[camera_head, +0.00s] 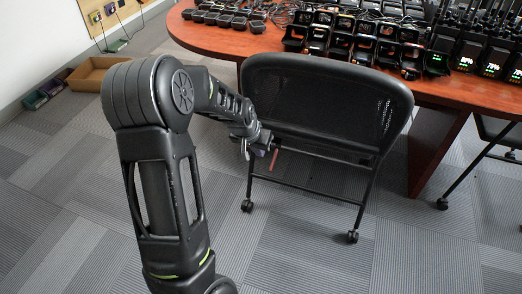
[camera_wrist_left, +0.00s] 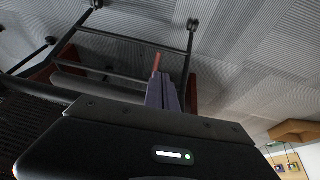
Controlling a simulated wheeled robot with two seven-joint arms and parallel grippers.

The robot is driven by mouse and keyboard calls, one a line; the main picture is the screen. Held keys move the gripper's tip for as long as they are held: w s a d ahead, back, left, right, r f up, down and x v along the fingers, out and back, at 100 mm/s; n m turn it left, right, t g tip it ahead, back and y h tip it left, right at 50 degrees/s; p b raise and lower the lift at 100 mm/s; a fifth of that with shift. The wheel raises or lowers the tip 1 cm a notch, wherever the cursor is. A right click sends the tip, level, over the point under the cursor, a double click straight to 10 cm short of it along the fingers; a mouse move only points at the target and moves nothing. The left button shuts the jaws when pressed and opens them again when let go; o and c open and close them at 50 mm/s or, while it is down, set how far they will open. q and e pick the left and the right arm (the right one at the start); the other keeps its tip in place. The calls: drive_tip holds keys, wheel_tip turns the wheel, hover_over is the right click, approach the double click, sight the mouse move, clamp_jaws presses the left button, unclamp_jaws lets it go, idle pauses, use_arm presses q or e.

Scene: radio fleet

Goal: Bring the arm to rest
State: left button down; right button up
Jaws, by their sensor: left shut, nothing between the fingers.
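My left arm comes in from the left in the head view and bends toward the chair. My left gripper (camera_head: 272,152) is in front of the lower edge of the chair's backrest, small and partly dark against it. In the left wrist view the left gripper (camera_wrist_left: 158,75) shows its fingers together, with nothing seen between them. The black office chair (camera_head: 310,100) stands at the table, its back toward me. In the left wrist view the chair's frame (camera_wrist_left: 125,38) and casters show beyond the fingers. I cannot tell whether the gripper touches the chair. My right gripper is not in view.
A reddish wooden table (camera_head: 215,36) holds many black radios and chargers (camera_head: 365,45). A second chair (camera_head: 500,132) is at the right edge. A cardboard box (camera_head: 88,76) lies on the floor by the left wall. The carpet (camera_head: 300,255) in front is clear.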

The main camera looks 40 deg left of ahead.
use_arm(q)
drive_tip(key=shift+w, duration=0.1)
idle(0.4)
drive_tip(key=s+d+f+h, duration=0.1)
drive_tip(key=s+d+f, duration=0.1)
drive_tip(key=d+f, duration=0.5)
drive_tip(key=s+d+f+h, duration=0.1)
drive_tip(key=d+f, duration=0.4)
drive_tip(key=d, duration=0.5)
drive_tip(key=s+d+f+m+g+h, duration=0.1)
drive_tip(key=s+d+f+g, duration=0.1)
drive_tip(key=s+d+f, duration=0.55)
drive_tip(key=s+d+f+m+g+h, duration=0.1)
drive_tip(key=s+d+f+g+h, duration=0.1)
drive_tip(key=s+d, duration=0.95)
wheel_tip(320, 180, up, 21)
drive_tip(key=p, duration=2.1)
drive_tip(key=shift+s+d, duration=0.15)
drive_tip(key=shift+s, duration=0.3)
drive_tip(key=shift+r, duration=0.1)
